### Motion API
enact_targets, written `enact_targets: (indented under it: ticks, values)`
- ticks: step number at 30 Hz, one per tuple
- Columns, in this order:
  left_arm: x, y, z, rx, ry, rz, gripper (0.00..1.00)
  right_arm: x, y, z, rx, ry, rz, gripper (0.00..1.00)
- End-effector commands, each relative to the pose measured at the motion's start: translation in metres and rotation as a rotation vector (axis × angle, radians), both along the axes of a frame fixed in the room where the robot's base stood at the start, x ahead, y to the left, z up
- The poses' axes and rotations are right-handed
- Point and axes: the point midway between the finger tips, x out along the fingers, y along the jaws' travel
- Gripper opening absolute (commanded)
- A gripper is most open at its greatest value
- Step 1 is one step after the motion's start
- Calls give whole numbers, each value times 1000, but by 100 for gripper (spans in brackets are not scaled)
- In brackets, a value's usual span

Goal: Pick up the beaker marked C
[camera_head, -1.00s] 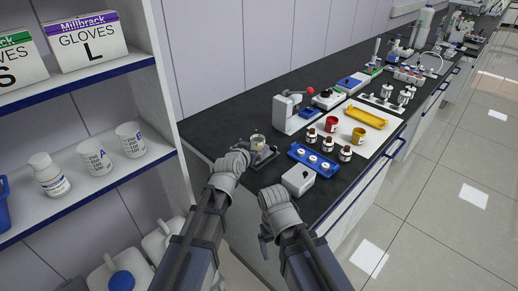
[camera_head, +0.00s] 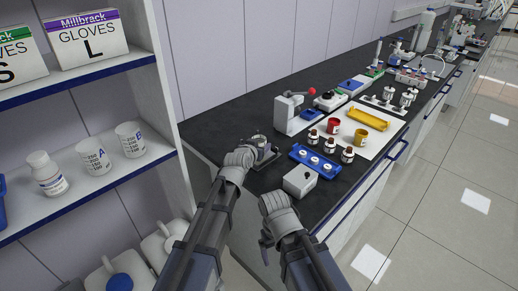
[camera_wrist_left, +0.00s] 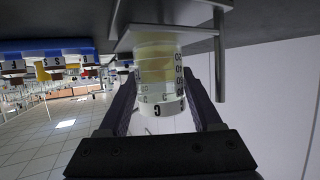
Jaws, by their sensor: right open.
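The beaker marked C (camera_wrist_left: 160,85) shows upside down in the left wrist view, a clear beaker with black marks and pale yellow contents. Its far end is by a flat grey plate (camera_wrist_left: 165,38). In the head view the beaker (camera_head: 259,139) is mostly hidden behind my left gripper (camera_head: 252,148), at the near end of the dark bench. In the left wrist view the two fingers of my left gripper (camera_wrist_left: 160,92) lie on either side of the beaker; whether they press on it is unclear. My right gripper (camera_head: 265,242) is open and empty, in front of the bench.
A white box (camera_head: 300,181) and a blue rack (camera_head: 315,161) with white-topped items are close to the right of my left gripper. A grey device with a red knob (camera_head: 292,112) stands behind. Beakers A (camera_head: 94,157) and B (camera_head: 130,139) stand on the left shelf.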

Motion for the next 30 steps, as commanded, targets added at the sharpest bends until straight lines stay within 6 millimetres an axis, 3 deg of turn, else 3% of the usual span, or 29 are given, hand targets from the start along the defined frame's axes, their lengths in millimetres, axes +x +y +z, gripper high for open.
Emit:
enact_targets:
  ticks: [2,17,30]
  values:
    - [0,0,0,0,0,0,56,0,0,0,0,0,0,92]
    - [0,0,0,0,0,0,0,0,0,0,0,0,0,92]
    - [0,0,9,0,0,0,0,0,0,9,0,0,0,92]
